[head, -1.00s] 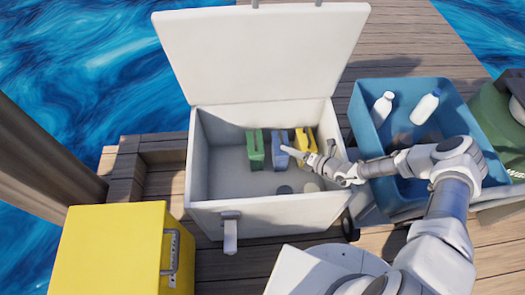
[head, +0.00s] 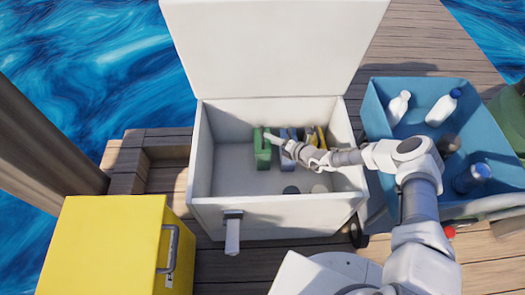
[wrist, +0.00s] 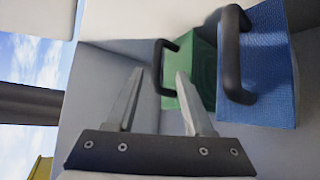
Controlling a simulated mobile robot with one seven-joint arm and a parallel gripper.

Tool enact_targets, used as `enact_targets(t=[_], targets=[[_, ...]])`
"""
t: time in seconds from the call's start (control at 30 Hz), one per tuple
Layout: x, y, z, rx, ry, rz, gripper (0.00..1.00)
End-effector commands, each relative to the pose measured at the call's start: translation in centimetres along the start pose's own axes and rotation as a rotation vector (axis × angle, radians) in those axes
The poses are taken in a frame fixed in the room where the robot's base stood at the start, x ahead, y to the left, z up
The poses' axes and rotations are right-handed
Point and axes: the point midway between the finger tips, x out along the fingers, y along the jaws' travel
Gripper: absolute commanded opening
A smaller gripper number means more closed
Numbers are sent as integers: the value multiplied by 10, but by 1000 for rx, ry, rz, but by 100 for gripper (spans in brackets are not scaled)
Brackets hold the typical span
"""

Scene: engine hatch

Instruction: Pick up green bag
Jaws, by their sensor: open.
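The green bag (head: 262,150) stands upright inside the open white chest (head: 205,165), leftmost of three bags in the head view. In the wrist view the green bag (wrist: 200,72) has a dark handle and is partly hidden by a finger and the blue bag. My gripper (head: 272,137) is inside the chest close to the green bag. In the wrist view my gripper (wrist: 160,72) is open and empty, its fingertips just in front of the green bag's handle. I cannot tell whether they touch it.
The blue bag (wrist: 258,70) stands right beside the green one, and a yellow bag (head: 310,135) stands beyond it. A blue bin (head: 375,100) with bottles is at right. A yellow box (head: 105,245) is at front left. The chest's left floor is clear.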

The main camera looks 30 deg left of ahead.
Motion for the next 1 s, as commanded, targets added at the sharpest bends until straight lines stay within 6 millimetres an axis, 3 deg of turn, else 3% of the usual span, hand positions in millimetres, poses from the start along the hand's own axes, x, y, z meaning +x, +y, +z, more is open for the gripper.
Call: enact_targets(t=[0.2,0.53,0.83,1.0], targets=[[35,2,-3,-4,2,1,52],[41,5,-1,-1,0,0,52],[41,5,-1,-1,1,0,0],[41,5,-1,-1,1,0,0]])
